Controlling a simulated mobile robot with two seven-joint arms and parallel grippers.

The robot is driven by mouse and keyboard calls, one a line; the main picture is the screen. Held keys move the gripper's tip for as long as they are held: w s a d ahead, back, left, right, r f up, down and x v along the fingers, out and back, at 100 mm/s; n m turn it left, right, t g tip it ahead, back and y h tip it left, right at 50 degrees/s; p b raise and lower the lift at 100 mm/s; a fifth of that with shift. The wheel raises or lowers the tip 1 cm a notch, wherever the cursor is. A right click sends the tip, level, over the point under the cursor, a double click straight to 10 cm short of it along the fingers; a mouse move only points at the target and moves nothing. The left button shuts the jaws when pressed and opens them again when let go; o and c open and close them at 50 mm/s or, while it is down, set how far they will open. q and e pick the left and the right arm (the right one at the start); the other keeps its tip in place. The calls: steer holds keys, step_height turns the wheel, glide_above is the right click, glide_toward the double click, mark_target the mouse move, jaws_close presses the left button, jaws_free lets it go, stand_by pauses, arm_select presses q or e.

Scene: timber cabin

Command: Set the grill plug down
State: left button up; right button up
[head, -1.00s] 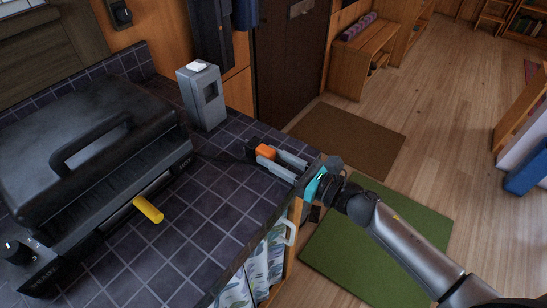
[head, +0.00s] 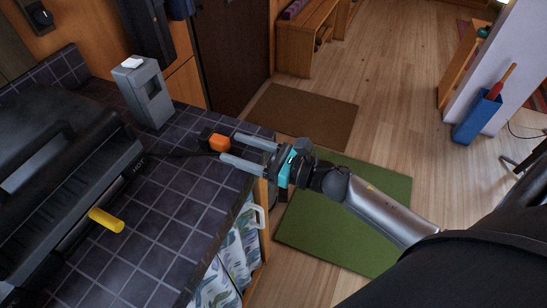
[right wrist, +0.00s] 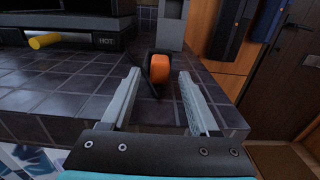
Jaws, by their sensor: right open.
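The grill plug, an orange block (head: 218,143) with a black part, rests on the dark tiled counter (head: 170,205) near its right end. A dark cord runs from it toward the grill (head: 60,180), a black appliance with a lid, a handle and a yellow knob-like piece. My right gripper (head: 230,148) is open, low over the counter, its fingertips just short of the plug. In the right wrist view the plug (right wrist: 159,68) stands beyond the gap between the two fingers, apart from both. My left gripper is not in view.
A grey box-like stand (head: 145,92) with an opening is on the counter behind the plug. A wall socket (head: 40,15) is at upper left. A brown mat (head: 305,115) and a green mat (head: 345,215) lie on the wooden floor. A bench (head: 310,40) stands farther back.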

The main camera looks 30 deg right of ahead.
steer(key=v, duration=0.9)
steer(key=s+d+f+m+g+h, duration=0.1)
steer(key=d+f+m+h, duration=0.15)
steer(key=f+m, duration=0.6)
steer(key=s+d+f+m+h, duration=0.2)
steer(key=f+m+h, duration=0.2)
steer(key=f+m, duration=0.4)
steer(key=s+d+f+m+g+h, duration=0.1)
steer(key=d+f+m+h, duration=0.2)
steer(key=f+m, duration=0.5)
steer(key=s+a+f+m+g, duration=0.3)
steer(key=s+f+m, duration=0.2)
steer(key=s+f, duration=0.2)
steer(key=s+a+f+m+g+h, duration=0.1)
steer(key=s+f+m+g, duration=0.3)
steer(key=s, duration=0.7)
steer(key=s+a+f+m+g, duration=0.4)
steer(key=s+f+m, duration=0.3)
steer(key=s+f, duration=0.2)
steer(key=shift+a+f+m, duration=0.3)
steer(key=shift+f+m, duration=0.05)
steer(key=shift+f, duration=0.1)
steer(key=shift+w+h, duration=0.1)
steer(key=shift+h, duration=0.15)
